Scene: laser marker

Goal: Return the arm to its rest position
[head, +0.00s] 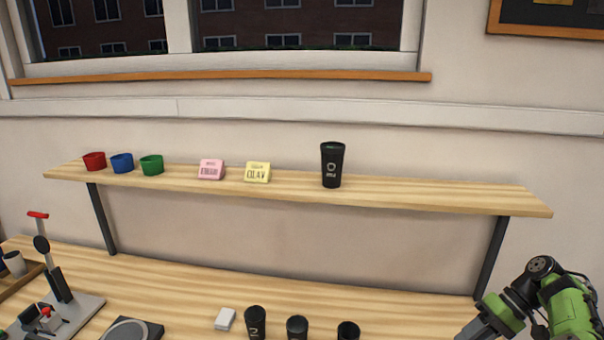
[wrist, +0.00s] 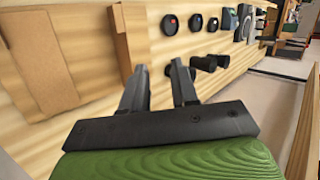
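My arm (head: 568,308), green and black, is at the lower right of the head view, beside the right end of the shelf. My gripper (head: 472,332) reaches down and left over the worktop, partly cut off by the frame's lower edge. In the wrist view my gripper (wrist: 159,66) shows two dark fingers with a clear gap between them. Nothing is held between them. The fingertips look apart from the cups beyond.
The wooden shelf (head: 420,198) carries a black tumbler (head: 331,166), pink and yellow blocks, and three coloured cups. On the worktop (head: 190,282) stand black cups (head: 297,326), a white block (head: 225,319) and a lever device (head: 58,290). The shelf's right bracket (head: 491,257) is near my arm.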

